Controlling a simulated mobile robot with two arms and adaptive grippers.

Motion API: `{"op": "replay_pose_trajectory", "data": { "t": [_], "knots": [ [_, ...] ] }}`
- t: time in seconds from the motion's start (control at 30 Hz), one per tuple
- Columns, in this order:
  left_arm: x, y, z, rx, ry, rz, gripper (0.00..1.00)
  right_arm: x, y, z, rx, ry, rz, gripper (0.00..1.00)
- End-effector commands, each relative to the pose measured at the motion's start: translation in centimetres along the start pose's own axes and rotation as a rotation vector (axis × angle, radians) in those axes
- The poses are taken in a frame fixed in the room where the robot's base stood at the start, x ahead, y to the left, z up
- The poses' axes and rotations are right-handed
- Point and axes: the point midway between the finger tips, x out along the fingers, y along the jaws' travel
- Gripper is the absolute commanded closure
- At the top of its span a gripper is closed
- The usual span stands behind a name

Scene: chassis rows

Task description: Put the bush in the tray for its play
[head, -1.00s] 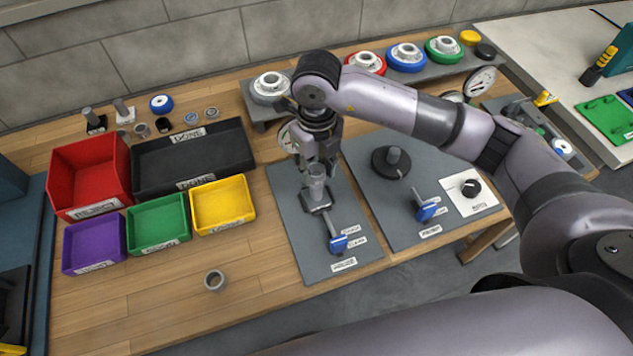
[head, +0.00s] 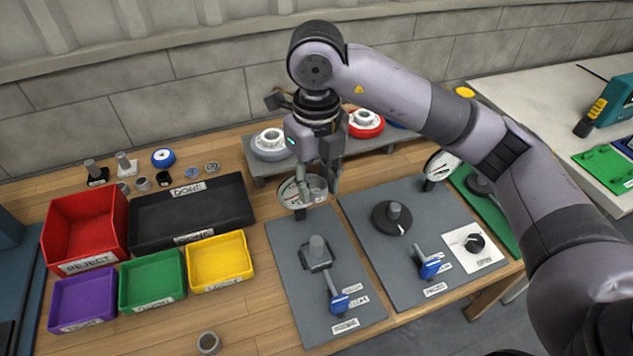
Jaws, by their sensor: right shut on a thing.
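My right gripper (head: 318,180) is shut on a grey ring-shaped bush (head: 317,188). It holds the bush in the air above the back part of a dark grey fixture plate, clear of the upright post (head: 317,250) on that plate. The fingers hide part of the bush. To the left are the small trays: purple (head: 82,325), green (head: 152,303) and yellow (head: 219,284). Their labels are too small to read. A red tray (head: 86,266) marked REJECT and a black tray (head: 193,239) marked DONE stand behind them. My left gripper is not in view.
The fixture plate (head: 290,262) has a blue-handled lever (head: 338,303). A dial gauge (head: 290,192) stands just behind the held bush. Another grey bush (head: 208,343) stands on the front of the bench. A second plate (head: 375,248) with a post is to the right.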

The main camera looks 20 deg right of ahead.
Motion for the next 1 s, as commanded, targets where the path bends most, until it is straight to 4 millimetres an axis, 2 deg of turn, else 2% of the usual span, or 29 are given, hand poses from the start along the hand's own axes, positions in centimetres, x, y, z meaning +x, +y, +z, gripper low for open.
{"op": "replay_pose_trajectory", "data": {
  "t": [0.17, 1.0],
  "knots": [
    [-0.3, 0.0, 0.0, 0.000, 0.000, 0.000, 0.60, -0.4, 0.0, 0.0, 0.000, -0.001, 0.000, 1.00],
    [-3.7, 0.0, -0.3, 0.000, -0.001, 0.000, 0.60, -5.5, 0.0, 0.0, 0.000, -0.001, -0.001, 1.00]
  ]
}}
